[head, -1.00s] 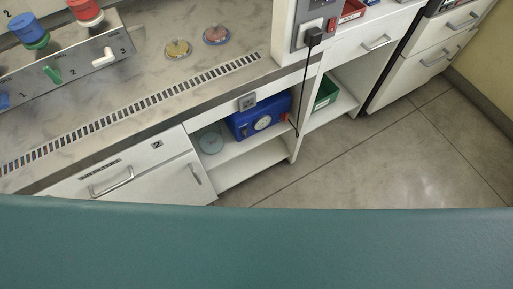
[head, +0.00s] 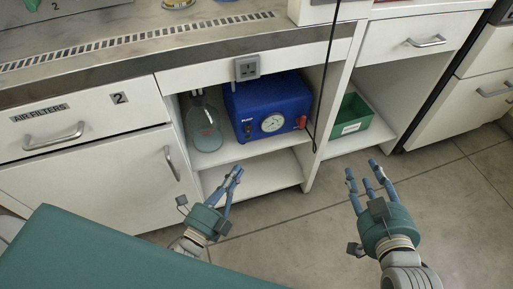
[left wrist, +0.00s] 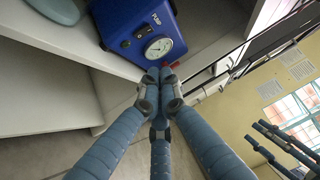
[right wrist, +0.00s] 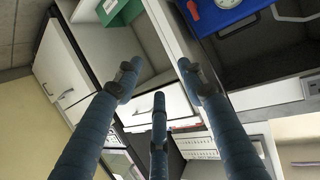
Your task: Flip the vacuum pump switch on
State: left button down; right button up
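The blue vacuum pump (head: 268,100) sits on the upper shelf of the open cabinet, with a round white gauge (head: 272,122) on its front. My right gripper (head: 368,170) is open and empty, further right.
A glass flask (head: 203,130) stands left of the pump. A grey socket (head: 247,68) is on the bench edge above it. A black cord (head: 328,75) hangs to the pump's right, near the cabinet divider. A green bin (head: 351,115) sits in the right compartment. The floor in front is clear.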

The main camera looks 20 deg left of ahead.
pick_arm(q)
jog(key=shift+d+r, duration=0.1)
jog(key=shift+r, duration=0.1)
pick_arm(e)
jog(key=shift+r, duration=0.35)
pick_arm(q)
jog(key=b, duration=0.1)
send_near(248, 129)
jog(key=w+d+r, duration=0.1)
jog(key=w+d, duration=0.1)
jog(key=d, duration=0.3)
jog(key=w, duration=0.1)
jog(key=w+a, duration=0.2)
jog(key=w, duration=0.1)
jog(key=shift+r+b, duration=0.3)
jog(key=shift+r, duration=0.1)
pick_arm(e)
notch_tip(248, 129, up, 9)
jog(key=w+a+t+y, duration=0.1)
jog(key=t, duration=0.3)
jog(key=shift+w+a+t+y, duration=0.3)
jog(key=shift+w, duration=0.05)
